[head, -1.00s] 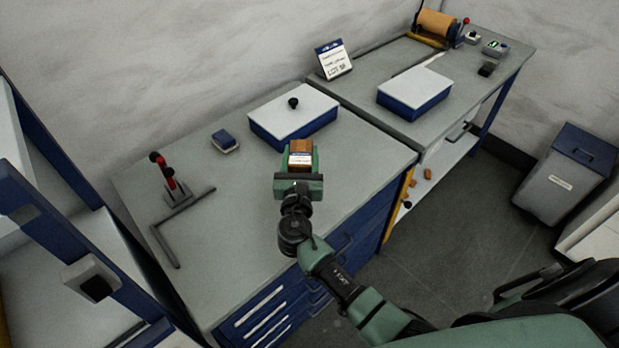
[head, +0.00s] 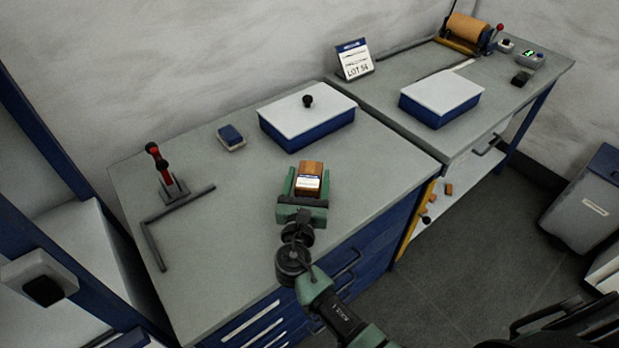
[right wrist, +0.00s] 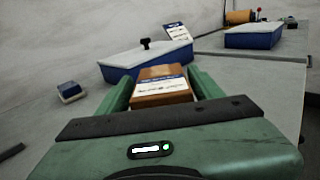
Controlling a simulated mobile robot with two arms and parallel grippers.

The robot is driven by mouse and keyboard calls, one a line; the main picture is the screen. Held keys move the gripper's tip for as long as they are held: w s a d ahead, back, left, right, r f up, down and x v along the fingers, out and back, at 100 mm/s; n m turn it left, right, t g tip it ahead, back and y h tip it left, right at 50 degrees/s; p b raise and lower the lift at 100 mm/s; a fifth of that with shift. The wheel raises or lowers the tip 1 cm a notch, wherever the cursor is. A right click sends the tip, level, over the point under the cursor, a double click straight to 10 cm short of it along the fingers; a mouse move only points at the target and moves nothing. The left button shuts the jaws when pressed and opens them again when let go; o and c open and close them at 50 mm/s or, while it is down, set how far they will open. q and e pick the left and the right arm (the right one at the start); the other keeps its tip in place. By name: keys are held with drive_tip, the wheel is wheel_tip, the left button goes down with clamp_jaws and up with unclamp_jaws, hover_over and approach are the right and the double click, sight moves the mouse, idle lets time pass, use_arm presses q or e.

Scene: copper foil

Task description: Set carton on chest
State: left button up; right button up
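The carton (head: 310,171) is a small brown box with a white and blue label. My right gripper (head: 310,180) has its green fingers on both sides of it and holds it over the near part of the grey worktop. The right wrist view shows the carton (right wrist: 160,88) between the fingers (right wrist: 162,85). Whether its underside touches the worktop cannot be told. The chest seems to be the blue drawer unit (head: 365,255) with the grey top (head: 225,215). My left gripper is not in view.
A blue box with a white lid and black knob (head: 308,118) stands behind the carton. A small blue block (head: 231,137) and a red-handled clamp with a dark angle bar (head: 168,180) are to the left. A second bench (head: 400,75) adjoins on the right.

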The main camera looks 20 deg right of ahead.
drive_tip(key=shift+a+r, duration=0.1)
drive_tip(key=shift+a, duration=0.05)
drive_tip(key=b+v, duration=0.2)
drive_tip(key=v, duration=0.8)
drive_tip(key=shift+s+a, duration=0.1)
drive_tip(key=shift+s, duration=0.3)
drive_tip(key=shift+s+a, duration=0.2)
drive_tip(key=shift+s, duration=0.25)
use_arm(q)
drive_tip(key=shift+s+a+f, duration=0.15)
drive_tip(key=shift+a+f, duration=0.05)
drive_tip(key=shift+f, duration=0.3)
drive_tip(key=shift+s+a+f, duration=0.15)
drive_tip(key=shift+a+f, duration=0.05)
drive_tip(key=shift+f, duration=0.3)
